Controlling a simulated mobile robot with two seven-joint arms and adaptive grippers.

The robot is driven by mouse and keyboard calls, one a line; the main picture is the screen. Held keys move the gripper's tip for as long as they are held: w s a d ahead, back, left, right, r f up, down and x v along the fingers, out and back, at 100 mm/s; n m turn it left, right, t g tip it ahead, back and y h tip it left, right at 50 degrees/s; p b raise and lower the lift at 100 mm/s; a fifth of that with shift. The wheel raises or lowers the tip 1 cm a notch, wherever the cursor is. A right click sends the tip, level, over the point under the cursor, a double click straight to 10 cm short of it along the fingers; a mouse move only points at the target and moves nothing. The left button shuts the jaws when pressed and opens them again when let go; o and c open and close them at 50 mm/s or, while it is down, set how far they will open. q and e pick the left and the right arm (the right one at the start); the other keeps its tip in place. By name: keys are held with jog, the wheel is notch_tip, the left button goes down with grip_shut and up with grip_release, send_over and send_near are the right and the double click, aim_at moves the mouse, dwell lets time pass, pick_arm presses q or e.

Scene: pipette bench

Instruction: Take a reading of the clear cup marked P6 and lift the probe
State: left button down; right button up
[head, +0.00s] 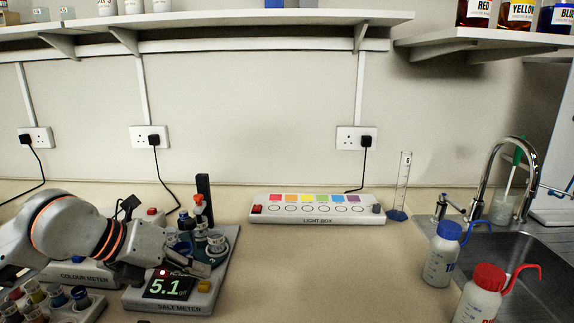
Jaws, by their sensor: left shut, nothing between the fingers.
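The salt meter (178,308) stands at the lower left, and its display (168,287) reads 5.1 in green with a red light lit above it. Behind the display, small cups (216,246) sit in a dark green round holder by a black upright post (203,187) with an orange-red part (198,199) on it. The cup labels are too small to read, so I cannot tell which is P6. The probe tip is not clearly visible. My left gripper (203,272) is shut and empty over the salt meter, just above its yellow button (204,286). My right gripper is out of view.
The colour meter (82,276) is left of the salt meter, partly behind my left arm. A rack of vials (55,299) is at the lower left. The light box (317,221) and measuring cylinder (401,190) stand behind.

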aim_at(200, 285)
pick_arm(q)
jog(key=shift+r, duration=0.25)
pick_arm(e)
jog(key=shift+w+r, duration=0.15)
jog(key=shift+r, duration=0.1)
pick_arm(q)
jog(key=shift+r+p, duration=0.9)
jog(key=shift+r, duration=0.45)
jog(key=shift+r+p, duration=0.45)
jog(key=shift+r, duration=0.25)
jog(key=shift+r+p, duration=0.6)
jog(key=shift+r, duration=0.35)
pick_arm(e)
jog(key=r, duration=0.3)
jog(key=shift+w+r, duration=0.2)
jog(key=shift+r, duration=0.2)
